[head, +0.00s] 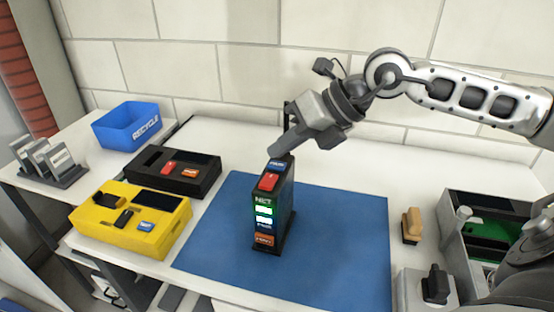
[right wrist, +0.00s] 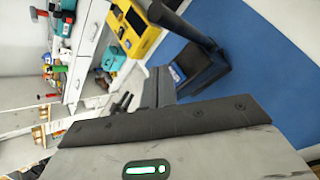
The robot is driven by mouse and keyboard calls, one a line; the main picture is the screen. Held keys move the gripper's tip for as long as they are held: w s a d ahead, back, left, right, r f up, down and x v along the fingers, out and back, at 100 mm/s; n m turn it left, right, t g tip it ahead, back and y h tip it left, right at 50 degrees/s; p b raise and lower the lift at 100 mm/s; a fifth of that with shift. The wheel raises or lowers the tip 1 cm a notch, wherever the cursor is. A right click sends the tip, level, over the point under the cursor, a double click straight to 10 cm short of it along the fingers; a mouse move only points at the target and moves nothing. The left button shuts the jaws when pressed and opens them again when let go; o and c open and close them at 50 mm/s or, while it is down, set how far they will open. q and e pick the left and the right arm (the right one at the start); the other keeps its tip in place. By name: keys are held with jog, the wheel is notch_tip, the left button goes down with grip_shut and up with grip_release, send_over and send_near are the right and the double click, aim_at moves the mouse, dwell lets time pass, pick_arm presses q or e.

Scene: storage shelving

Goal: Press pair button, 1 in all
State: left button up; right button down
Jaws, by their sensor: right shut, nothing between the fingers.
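A black upright device (head: 265,215) stands on the blue mat (head: 345,235). Its top has a blue button (head: 277,165) with small white lettering that looks like "PAIR", and a red button (head: 268,181) nearer the front. Lit green and white panels and an orange label show on its front. My right gripper (head: 275,151) is shut and empty, pointing down and left, its tip just above the blue button. I cannot tell whether they touch. In the right wrist view the device (right wrist: 203,70) and its blue button (right wrist: 177,73) show past my gripper. My left gripper is not in view.
A yellow box (head: 115,232) and a black box (head: 150,172) with buttons lie left of the mat. A blue recycle bin (head: 128,125) and a card rack (head: 48,163) stand further left. A wooden-handled item (head: 411,226) and a grey case (head: 455,240) are at right. The mat's right part is clear.

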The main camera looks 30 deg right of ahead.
aim_at(284, 165)
jog(key=shift+r, duration=0.15)
notch_tip(284, 165, up, 5)
jog(key=p, duration=0.4)
dwell(0.9)
